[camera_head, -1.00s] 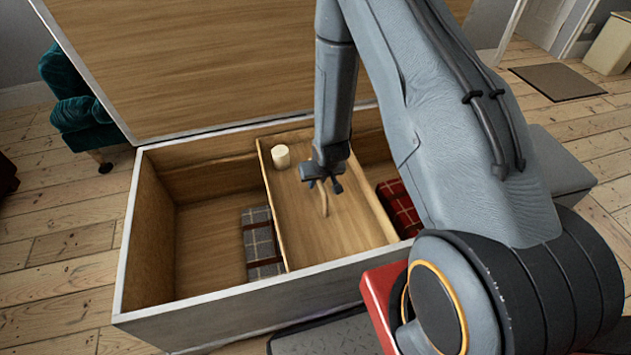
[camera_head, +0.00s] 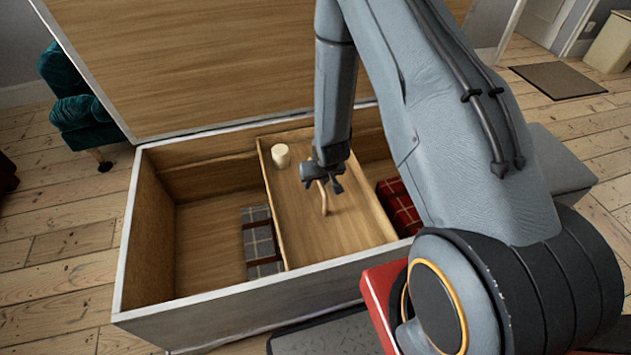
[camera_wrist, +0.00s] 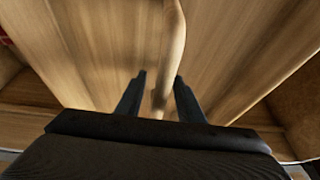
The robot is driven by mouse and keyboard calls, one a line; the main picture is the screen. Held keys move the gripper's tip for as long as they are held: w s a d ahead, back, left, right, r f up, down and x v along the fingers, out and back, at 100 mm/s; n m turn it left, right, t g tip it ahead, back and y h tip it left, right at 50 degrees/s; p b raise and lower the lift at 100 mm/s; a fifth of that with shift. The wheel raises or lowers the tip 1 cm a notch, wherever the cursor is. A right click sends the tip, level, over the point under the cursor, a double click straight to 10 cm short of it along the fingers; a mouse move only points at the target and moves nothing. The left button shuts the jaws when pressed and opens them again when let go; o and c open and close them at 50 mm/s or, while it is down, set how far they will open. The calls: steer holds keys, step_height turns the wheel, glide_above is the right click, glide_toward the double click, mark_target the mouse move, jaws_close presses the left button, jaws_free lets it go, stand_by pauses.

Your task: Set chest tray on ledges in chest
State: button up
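The wooden chest tray (camera_head: 350,225) lies across the middle of the open chest (camera_head: 205,305), from its back wall to its front wall. A curved wooden handle (camera_head: 323,197) stands up from the tray's middle; it also shows in the wrist view (camera_wrist: 170,60). My gripper (camera_head: 322,184) is over the tray at this handle. In the wrist view its two dark fingers (camera_wrist: 158,95) are apart, one on each side of the handle, with gaps showing. Whether the tray rests on the ledges cannot be seen.
A white candle (camera_head: 280,156) stands on the tray's back left corner. A grey plaid blanket (camera_head: 262,240) lies left of the tray and a red plaid one (camera_head: 398,205) right of it. The chest's raised lid (camera_head: 220,60) stands behind.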

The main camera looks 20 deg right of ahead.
steer(key=shift+p+v, duration=0.55)
steer(key=shift+v, duration=3.4)
steer(key=shift+w, duration=0.15)
steer(key=shift+r, duration=0.2)
steer(key=s+a+r+g, duration=0.15)
steer(key=s+r, duration=0.25)
steer(key=r, duration=0.6)
steer(key=s+a+r+g, duration=0.1)
steer(key=s+a+r, duration=0.25)
steer(key=r, duration=0.65)
steer(key=s+a+r+n+g, duration=0.1)
steer(key=s+r, duration=0.6)
steer(key=s, duration=0.2)
steer(key=s+a+r+n+g, duration=0.1)
steer(key=s+a+r, duration=0.1)
steer(key=s+r, duration=0.6)
steer(key=d+r+m+p, duration=0.2)
steer(key=d+r+p, duration=0.3)
steer(key=p, duration=0.9)
steer(key=s+d, duration=0.1)
steer(key=d, duration=0.1)
steer(key=shift+d, duration=0.3)
steer(key=shift+c, duration=0.3)
